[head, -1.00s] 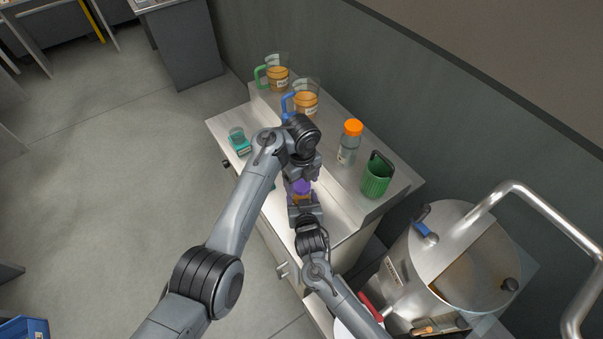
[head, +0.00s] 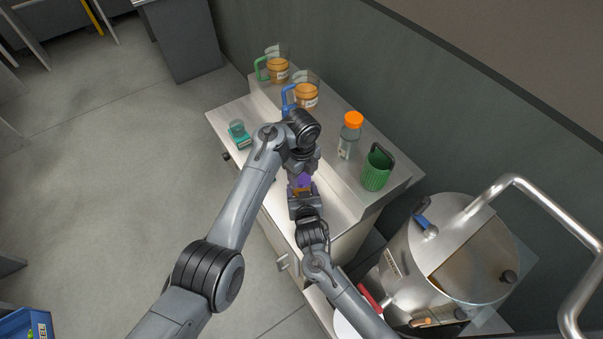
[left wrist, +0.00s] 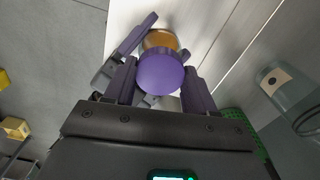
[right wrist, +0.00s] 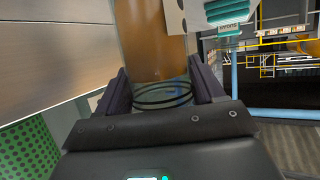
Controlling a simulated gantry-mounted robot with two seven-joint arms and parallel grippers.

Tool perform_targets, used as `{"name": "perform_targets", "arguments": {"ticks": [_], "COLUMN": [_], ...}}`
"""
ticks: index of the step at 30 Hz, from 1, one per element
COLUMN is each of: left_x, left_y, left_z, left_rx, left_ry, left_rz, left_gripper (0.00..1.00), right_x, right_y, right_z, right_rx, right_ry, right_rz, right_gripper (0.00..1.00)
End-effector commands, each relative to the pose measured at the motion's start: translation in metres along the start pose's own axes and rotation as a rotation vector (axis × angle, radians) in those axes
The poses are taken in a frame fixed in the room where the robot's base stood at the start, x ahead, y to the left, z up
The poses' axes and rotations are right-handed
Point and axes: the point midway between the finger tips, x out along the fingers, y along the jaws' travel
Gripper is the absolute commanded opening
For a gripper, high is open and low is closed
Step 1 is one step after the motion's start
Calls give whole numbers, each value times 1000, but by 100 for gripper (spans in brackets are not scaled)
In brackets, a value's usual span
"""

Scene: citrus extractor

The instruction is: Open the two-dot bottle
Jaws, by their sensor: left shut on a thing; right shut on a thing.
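The bottle with a purple cap and amber contents stands at the front of the counter, mostly hidden by my arms in the head view. My left gripper (head: 302,174) is over it from above, shut on the purple cap (left wrist: 161,73). The amber shoulder (left wrist: 158,40) shows beside the cap in the left wrist view. My right gripper (head: 304,196) is shut on the bottle body (right wrist: 155,45) from the near side; dark rings show near its base. A white patch with a dark dot shows beside the body in the right wrist view; its full marking cannot be read.
On the raised shelf stand two jugs (head: 277,70) (head: 306,96), an orange-capped bottle (head: 349,138) and a green container (head: 376,170). A teal device (head: 239,134) sits at the counter's left end. A large metal vessel (head: 450,260) stands to the right.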

Motion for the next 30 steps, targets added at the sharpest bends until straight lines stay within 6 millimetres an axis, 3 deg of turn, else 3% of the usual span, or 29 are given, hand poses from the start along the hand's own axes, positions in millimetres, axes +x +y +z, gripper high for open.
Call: {"name": "perform_targets", "arguments": {"ticks": [3, 11, 12, 16, 25, 30], "left_x": [-1, -1, -1, -1, -2, -17], "left_y": [0, 0, 0, 0, 0, -1], "left_z": [0, 0, 0, 0, 0, 0], "left_rx": [-114, -127, -127, -126, -125, -125], "left_ry": [0, 0, 0, 0, 0, 1], "left_rz": [-2, -1, -1, -1, -1, -3], "left_gripper": [18, 18, 61, 80, 80, 80], "right_x": [0, 0, 0, 0, 0, 0], "right_y": [0, 0, 0, 0, 0, 0], "right_z": [1, 1, 1, 1, 1, 1], "right_rx": [-1, -1, -1, -1, -1, -1], "right_ry": [-1, -1, -1, -1, -1, -1], "right_rz": [0, 0, -1, -1, 0, 0], "right_gripper": [0, 0, 0, 0, 0, 0]}}
